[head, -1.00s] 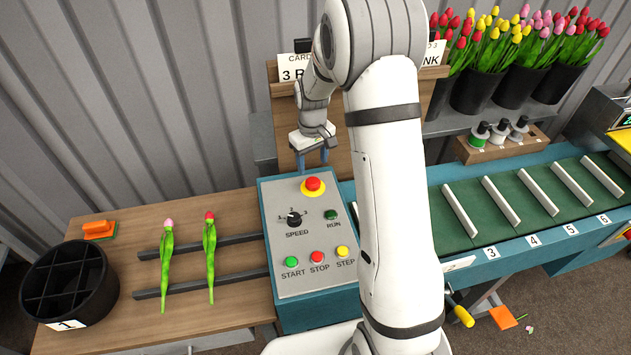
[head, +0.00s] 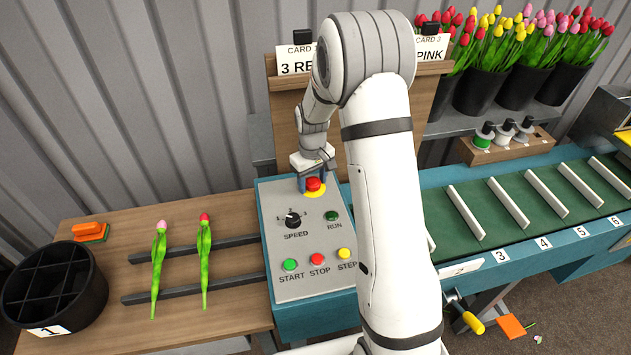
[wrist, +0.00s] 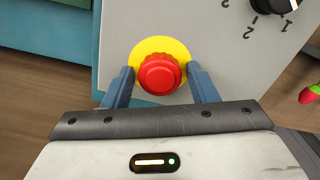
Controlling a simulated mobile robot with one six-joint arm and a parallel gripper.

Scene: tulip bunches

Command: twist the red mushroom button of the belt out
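The red mushroom button (head: 313,184) sits on a yellow disc at the top of the grey control panel (head: 331,274). In the wrist view the red button (wrist: 160,74) lies between the two blue fingers of my gripper (wrist: 159,82). The fingers are apart, one on each side, with a gap visible to the button. My gripper (head: 313,182) is at the button in the head view, its fingers behind and beside it. Whether the fingertips reach down to the button's height cannot be told exactly.
Two tulips lie on rails at the left. The green belt (head: 520,200) runs to the right.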

